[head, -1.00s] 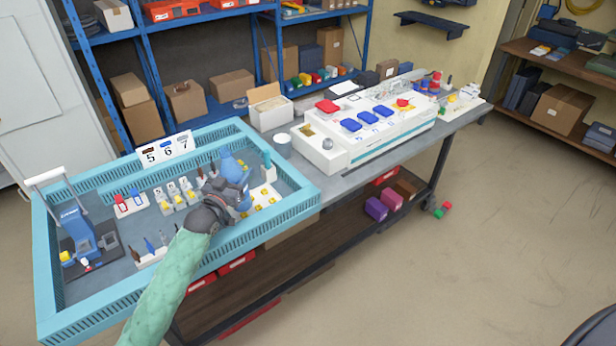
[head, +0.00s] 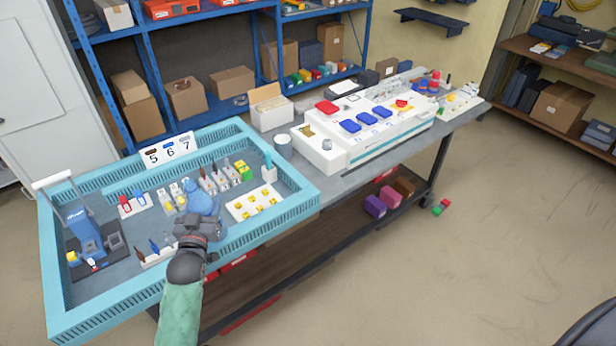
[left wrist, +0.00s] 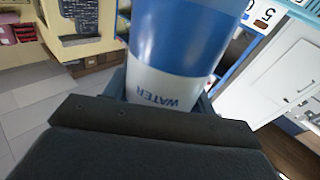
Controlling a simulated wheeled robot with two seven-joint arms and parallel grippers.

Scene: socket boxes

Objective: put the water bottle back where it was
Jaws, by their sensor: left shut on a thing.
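The water bottle (head: 201,196) is blue and is in my left gripper (head: 204,215), over the inside of the light blue crate (head: 284,222). In the left wrist view the bottle (left wrist: 180,40) fills the top middle, blue above a white band with the upside-down word WATER. My left gripper (left wrist: 165,100) is shut on its lower part there. The arm hides part of the crate's near wall. I cannot tell whether the bottle's base touches the crate floor. My right gripper is not in view.
A yellow-studded white tray (head: 252,203) and several small socket boxes (head: 222,178) stand right of and behind the bottle. A blue press-like device (head: 85,230) is at the crate's left. A white cup (head: 283,144) and white machine (head: 375,128) stand outside on the bench.

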